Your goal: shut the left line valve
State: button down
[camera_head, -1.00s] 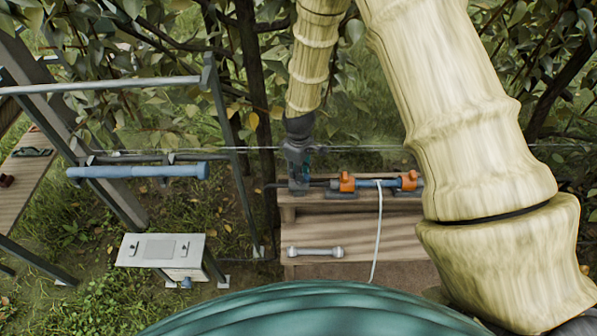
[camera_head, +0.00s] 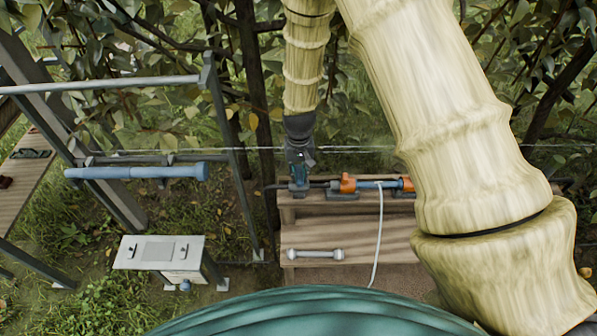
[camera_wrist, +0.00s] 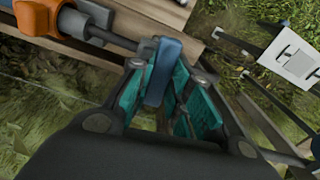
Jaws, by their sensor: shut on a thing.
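My gripper (camera_head: 299,180) is at the left end of a pipe line on the wooden bench, pointing down. In the wrist view, its teal-padded fingers (camera_wrist: 168,85) are on both sides of a blue valve handle (camera_wrist: 161,70) and shut on it. The handle stands across the dark pipe (camera_wrist: 118,40) in that view. An orange fitting (camera_wrist: 38,14) sits further along the same line. In the head view, my gripper hides most of this valve. Right of it are an orange fitting (camera_head: 347,183), a blue middle piece (camera_head: 370,184) and another orange fitting (camera_head: 407,184).
A white hose (camera_head: 379,230) hangs from the line over the wooden bench (camera_head: 370,238). A grey double-ended tool (camera_head: 315,254) lies on the lower step. A white-topped box (camera_head: 157,252) and a metal frame with a blue bar (camera_head: 140,172) stand to the left. Branches close in behind.

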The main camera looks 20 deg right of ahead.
aim_at(299, 173)
jog(key=shift+w+m, duration=0.1)
jog(key=shift+m, duration=0.4)
dwell(0.3)
jog(key=c, duration=1.3)
grip_release()
jog(key=shift+r, duration=0.15)
notch_tip(299, 173, up, 12)
jog(key=shift+f, duration=0.15)
